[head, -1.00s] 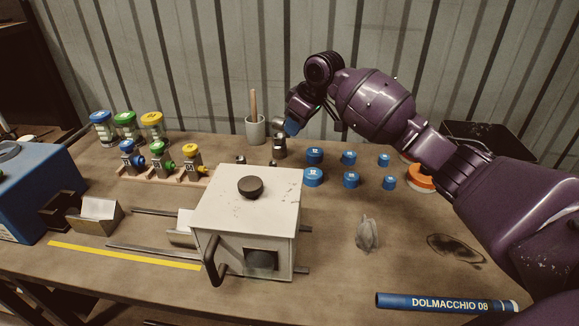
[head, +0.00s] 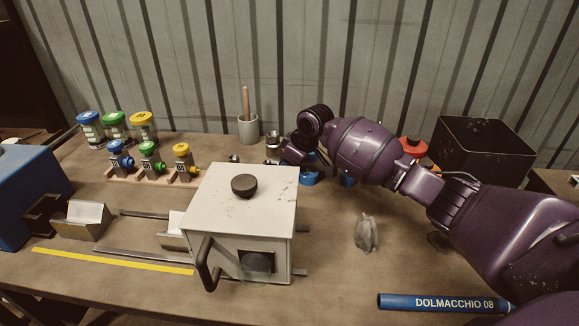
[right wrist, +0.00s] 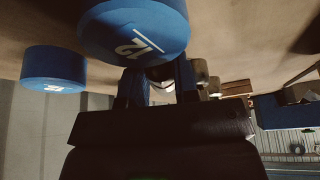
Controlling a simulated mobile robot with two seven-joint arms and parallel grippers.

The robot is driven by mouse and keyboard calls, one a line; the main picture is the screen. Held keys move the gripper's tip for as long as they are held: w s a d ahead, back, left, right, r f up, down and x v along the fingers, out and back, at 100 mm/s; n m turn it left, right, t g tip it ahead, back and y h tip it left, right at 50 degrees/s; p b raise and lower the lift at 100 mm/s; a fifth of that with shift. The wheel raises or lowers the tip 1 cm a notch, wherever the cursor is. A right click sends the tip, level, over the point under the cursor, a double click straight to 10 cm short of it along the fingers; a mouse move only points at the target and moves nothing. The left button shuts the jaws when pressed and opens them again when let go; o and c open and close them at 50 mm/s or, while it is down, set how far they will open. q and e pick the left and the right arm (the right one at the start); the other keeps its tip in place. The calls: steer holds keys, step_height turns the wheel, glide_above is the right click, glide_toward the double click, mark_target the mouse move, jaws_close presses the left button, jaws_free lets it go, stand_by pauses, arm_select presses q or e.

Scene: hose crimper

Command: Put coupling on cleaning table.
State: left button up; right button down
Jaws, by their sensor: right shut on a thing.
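My right gripper (head: 292,155) is low over the back of the workbench, behind the white crimper box. In the right wrist view its blue fingers (right wrist: 160,84) are shut on a small pale metal piece (right wrist: 160,74), which looks like the coupling. Most of that piece is hidden by the fingers and a blue cap. An upright metal piece (head: 273,139) stands just left of my right gripper in the head view. I cannot make out which surface is the cleaning table. My left gripper is not in view.
Blue caps marked 12 (right wrist: 138,30) are close to my right gripper; some are hidden by my arm. The white crimper box (head: 240,205) stands in front. A grey cup with a brush (head: 248,130) is behind left. A black bin (head: 482,145) stands at the back right.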

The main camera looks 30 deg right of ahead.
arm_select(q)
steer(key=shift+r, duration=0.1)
arm_select(e)
steer(key=c, duration=0.9)
jaws_free()
steer(key=shift+f, duration=0.1)
steer(key=shift+o, duration=0.2)
arm_select(q)
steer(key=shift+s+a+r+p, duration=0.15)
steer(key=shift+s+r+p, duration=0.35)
steer(key=shift+p, duration=0.7)
arm_select(e)
steer(key=v, duration=1.2)
